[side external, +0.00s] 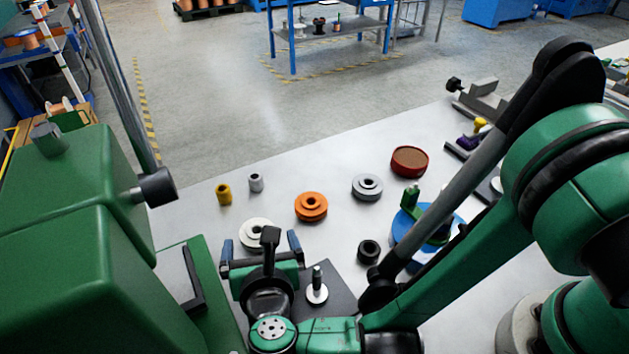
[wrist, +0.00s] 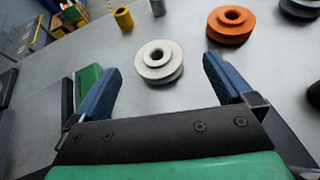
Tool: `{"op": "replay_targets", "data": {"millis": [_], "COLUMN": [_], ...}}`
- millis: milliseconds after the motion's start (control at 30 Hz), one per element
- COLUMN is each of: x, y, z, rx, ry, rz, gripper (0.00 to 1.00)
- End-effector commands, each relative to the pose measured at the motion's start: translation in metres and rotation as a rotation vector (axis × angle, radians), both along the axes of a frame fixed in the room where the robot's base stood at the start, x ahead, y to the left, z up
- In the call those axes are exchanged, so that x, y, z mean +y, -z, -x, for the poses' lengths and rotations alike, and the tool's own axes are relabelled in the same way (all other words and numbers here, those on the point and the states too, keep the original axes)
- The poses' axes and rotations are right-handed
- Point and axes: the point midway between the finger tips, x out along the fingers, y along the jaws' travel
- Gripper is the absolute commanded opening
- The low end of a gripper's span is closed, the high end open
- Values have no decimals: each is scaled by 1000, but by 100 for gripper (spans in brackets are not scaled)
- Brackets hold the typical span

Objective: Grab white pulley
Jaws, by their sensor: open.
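The white pulley (wrist: 159,62) lies flat on the table in the wrist view, ahead of and between the two blue fingers. It also shows in the side external view (side external: 256,233), partly hidden behind my gripper. My gripper (wrist: 160,80) is open and empty, with one finger to each side of the pulley's near edge and gaps on both sides. In the side external view my gripper (side external: 262,243) is just in front of the pulley. I cannot tell its exact height above the table.
An orange pulley (side external: 311,206) lies to the right, with a grey pulley (side external: 367,187) and a red-rimmed disc (side external: 409,161) beyond. Yellow (side external: 223,194) and grey (side external: 255,182) cylinders stand behind. A black ring (side external: 369,251) and a post on a base (side external: 317,286) are at the near right.

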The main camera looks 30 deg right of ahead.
Motion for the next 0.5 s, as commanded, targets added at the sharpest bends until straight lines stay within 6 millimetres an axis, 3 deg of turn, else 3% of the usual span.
{"op": "replay_targets", "data": {"millis": [167, 500], "x": [3, -8], "y": [7, 23], "z": [-1, -41], "rx": [-12, -11], "ry": [-27, -27], "rz": [48, 45], "gripper": [100, 100]}}
